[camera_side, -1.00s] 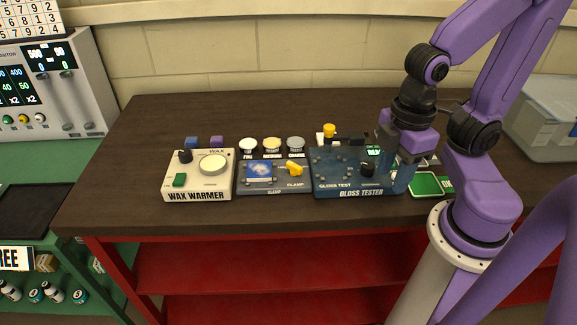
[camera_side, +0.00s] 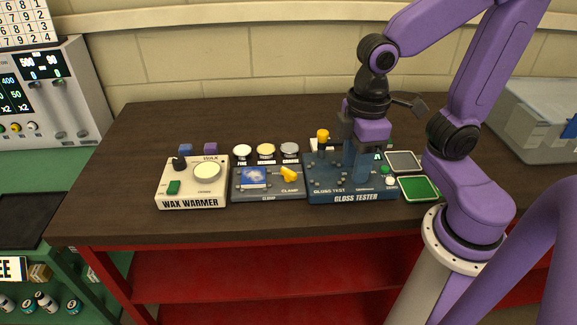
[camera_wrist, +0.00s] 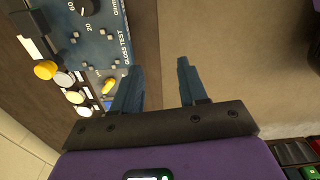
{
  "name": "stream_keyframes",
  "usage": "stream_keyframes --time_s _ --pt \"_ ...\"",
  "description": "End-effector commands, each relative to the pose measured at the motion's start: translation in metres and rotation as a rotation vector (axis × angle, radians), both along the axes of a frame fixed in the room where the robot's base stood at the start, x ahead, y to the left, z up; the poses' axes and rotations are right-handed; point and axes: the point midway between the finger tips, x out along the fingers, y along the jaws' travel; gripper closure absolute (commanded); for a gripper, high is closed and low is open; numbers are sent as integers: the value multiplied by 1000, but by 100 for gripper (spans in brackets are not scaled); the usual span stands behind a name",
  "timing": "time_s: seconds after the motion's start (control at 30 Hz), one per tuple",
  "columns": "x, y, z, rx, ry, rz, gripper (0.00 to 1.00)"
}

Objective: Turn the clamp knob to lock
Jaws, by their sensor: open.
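The clamp unit (camera_side: 268,194) is a low dark grey box in the middle of the row on the bench. Its yellow clamp knob (camera_side: 288,174) sits on the right of its top, with its bar slanted. A panel with a blue and white picture (camera_side: 253,178) lies on its left part. My gripper (camera_side: 357,177) is over the gloss tester, to the right of the knob and apart from it. In the wrist view my gripper (camera_wrist: 160,85) has its two blue fingers spread with nothing between them. A yellow knob (camera_wrist: 108,86), likely the clamp's, shows beside the left finger.
The blue gloss tester (camera_side: 325,197) stands right of the clamp and the cream wax warmer (camera_side: 192,203) left of it. Several round pads, including a yellow one (camera_side: 266,151), sit behind. A yellow-topped post (camera_side: 323,136) rises behind the tester. The bench front (camera_side: 150,222) is clear.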

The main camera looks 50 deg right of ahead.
Motion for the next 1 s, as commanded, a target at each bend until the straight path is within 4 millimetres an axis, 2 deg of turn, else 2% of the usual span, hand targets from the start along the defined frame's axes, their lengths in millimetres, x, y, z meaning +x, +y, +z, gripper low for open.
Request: stream_keyframes --time_s 0.1,0.5,1.0 --pt "23 6 5 -1 1 -74 57" --pt "88 17 20 -6 6 -314 57" --pt "148 13 38 -11 14 -613 57"
